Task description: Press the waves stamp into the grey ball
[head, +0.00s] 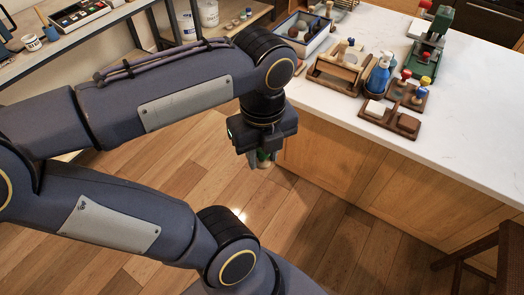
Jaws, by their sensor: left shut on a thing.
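My left gripper (263,153) hangs over the wooden floor, just off the left end of the counter. Several small round lumps lie in a blue-and-white tray (318,44) at the counter's far left end; I cannot tell which is the grey ball. My right gripper is not in view.
On the white counter (470,150) stand a wooden rack (340,70), a blue bottle (379,74), a wooden holder with red, yellow and blue knobs (408,92), a board with two blocks (389,117) and a green press (430,40). The counter's front is clear. A stool (495,255) stands lower right.

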